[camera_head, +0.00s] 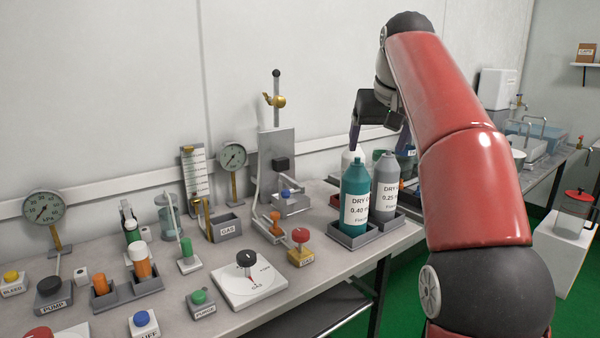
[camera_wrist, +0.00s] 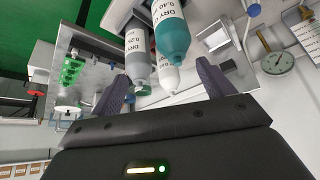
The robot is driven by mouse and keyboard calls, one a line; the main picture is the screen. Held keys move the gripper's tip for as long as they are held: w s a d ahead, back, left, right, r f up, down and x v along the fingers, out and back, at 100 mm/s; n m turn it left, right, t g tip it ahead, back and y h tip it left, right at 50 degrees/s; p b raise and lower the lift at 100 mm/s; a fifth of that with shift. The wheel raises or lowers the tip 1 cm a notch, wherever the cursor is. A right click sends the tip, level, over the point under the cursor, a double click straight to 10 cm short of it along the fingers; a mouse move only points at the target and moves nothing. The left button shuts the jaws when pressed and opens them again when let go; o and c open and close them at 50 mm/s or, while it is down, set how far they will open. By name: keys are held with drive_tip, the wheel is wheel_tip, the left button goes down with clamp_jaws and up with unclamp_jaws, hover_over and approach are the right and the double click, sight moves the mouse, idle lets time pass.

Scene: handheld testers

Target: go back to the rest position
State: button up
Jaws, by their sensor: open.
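My gripper (camera_head: 380,148) hangs from the raised red arm, above and behind the bottles at the right end of the bench. In the wrist view my gripper (camera_wrist: 163,70) has its two dark fingers wide apart with nothing clamped between them. A teal bottle (camera_head: 355,182) labelled DRY 0.40 and a grey bottle (camera_head: 385,205) labelled DRY 0.25 stand upright in a grey tray (camera_head: 346,241).
A stand with a brass fitting (camera_head: 275,101) rises behind. A second bench (camera_head: 540,170) is at the right; green floor lies between.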

drive_tip(key=s+f, duration=2.7)
drive_tip(key=s, duration=0.4)
drive_tip(key=shift+f, duration=0.4)
drive_tip(key=shift+s+a, duration=0.1)
